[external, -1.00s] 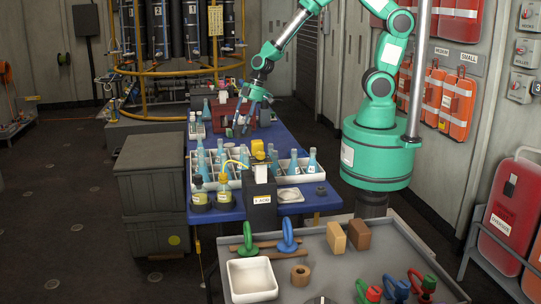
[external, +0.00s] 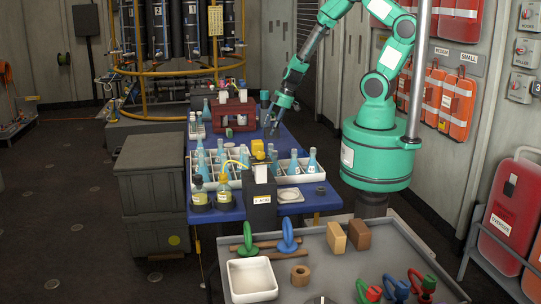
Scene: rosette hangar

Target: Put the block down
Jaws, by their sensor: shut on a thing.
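My gripper (external: 270,127) is over the right side of the blue table (external: 232,213), to the right of the dark red rack (external: 234,106). It points down and is shut on the block, which is too small and dark to make out clearly between the fingers. I cannot tell whether the block touches the table. A tan block (external: 336,237) and a brown block (external: 358,234) stand side by side on the grey bench in front, apart from my gripper.
White divided trays with blue bottles (external: 312,160) fill the middle of the table. A dark box with a label (external: 262,213) stands at its near end. A white bin (external: 252,280) and ring-handled tools (external: 288,237) are on the grey bench.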

